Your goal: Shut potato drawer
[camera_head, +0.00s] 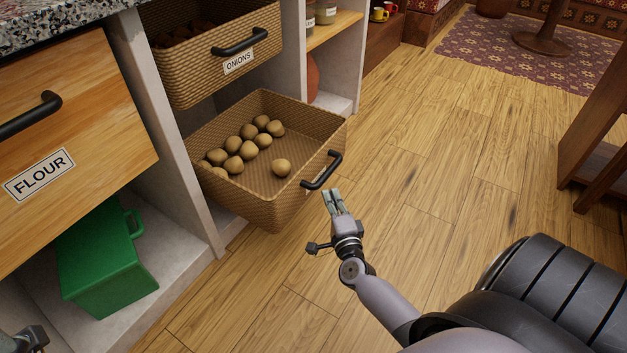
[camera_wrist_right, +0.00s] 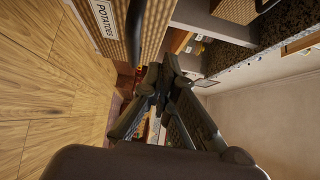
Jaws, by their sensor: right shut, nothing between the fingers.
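The potato drawer (camera_head: 285,213) is a woven basket drawer, pulled well out of the cabinet below the onion drawer. Several potatoes (camera_head: 249,150) lie in it. Its black handle (camera_head: 322,171) is on the front face. In the right wrist view the drawer front (camera_wrist_right: 110,22) shows its POTATOES label. My right gripper (camera_head: 333,195) is shut and empty, just in front of the drawer near the lower end of the handle; a small gap seems to separate them. It also shows in the right wrist view (camera_wrist_right: 155,78). A part of my left gripper (camera_head: 28,340) shows at the lower left corner, its fingers cut off.
The onion drawer (camera_head: 215,65) above has a black handle and looks partly out. The flour drawer (camera_head: 75,140) is at left, with a green box (camera_head: 105,265) below it. Wooden floor (camera_head: 440,150) is clear to the right; a wooden table (camera_head: 597,150) stands at the right edge.

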